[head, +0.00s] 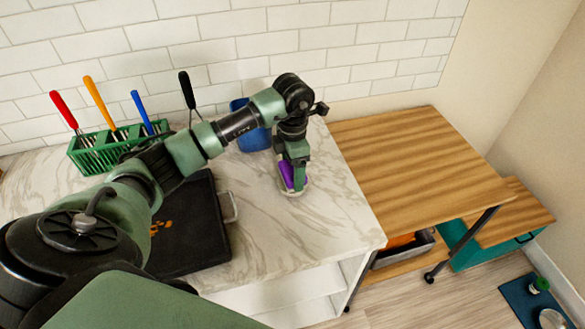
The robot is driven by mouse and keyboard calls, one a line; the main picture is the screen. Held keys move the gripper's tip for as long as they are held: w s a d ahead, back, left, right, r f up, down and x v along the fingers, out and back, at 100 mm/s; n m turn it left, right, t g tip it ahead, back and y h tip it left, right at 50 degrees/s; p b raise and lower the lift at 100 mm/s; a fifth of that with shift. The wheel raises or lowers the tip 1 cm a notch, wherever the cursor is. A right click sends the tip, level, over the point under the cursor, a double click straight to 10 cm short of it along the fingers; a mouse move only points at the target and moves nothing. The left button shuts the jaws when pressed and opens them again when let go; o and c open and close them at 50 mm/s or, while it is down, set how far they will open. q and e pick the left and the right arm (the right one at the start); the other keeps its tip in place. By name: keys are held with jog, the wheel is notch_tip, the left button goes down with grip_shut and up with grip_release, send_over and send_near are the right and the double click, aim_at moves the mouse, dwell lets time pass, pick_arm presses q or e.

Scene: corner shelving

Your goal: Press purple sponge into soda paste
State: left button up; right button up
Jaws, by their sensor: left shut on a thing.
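My left arm reaches in from the left over the marble counter (330,195). My left gripper (293,180) points down and is shut on the purple sponge (287,174). The sponge is low over a small pale dish (294,191) on the counter, which likely holds the soda paste. The gripper and sponge cover most of the dish, so I cannot tell whether the sponge touches the paste. My right gripper is not in view.
A green rack (89,156) with several colored-handled tools stands at the back left. A blue container (252,138) is behind my gripper. A black tray-like board (190,255) lies front left. A wooden cart (420,150) stands at the right. The counter's right part is clear.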

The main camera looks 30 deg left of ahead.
pick_arm(q)
jog(key=shift+r+p, duration=1.95)
jog(key=shift+r, duration=1.55)
jog(key=shift+d, duration=0.1)
